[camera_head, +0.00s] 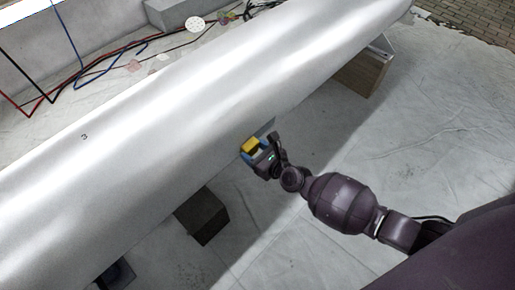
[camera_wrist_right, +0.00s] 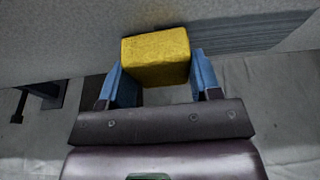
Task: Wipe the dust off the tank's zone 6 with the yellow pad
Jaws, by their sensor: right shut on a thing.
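The tank (camera_head: 150,130) is a long, pale silver cylinder lying diagonally across the head view. A small "3" is marked on its left part; I cannot read a 6. My right gripper (camera_head: 255,153) is at the tank's lower near side, shut on the yellow pad (camera_head: 250,145). In the right wrist view the yellow pad (camera_wrist_right: 155,57) sits between the blue fingertips of the right gripper (camera_wrist_right: 160,78), against or very near the tank wall (camera_wrist_right: 60,40). A darker grey, streaked patch (camera_wrist_right: 250,35) shows on the wall right of the pad. My left gripper is not in view.
Dark block supports (camera_head: 203,215) and a brown support (camera_head: 362,75) stand under the tank. Red, blue and black cables (camera_head: 75,75) lie behind it. The sheeted floor (camera_head: 420,130) in front of the tank is clear at right.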

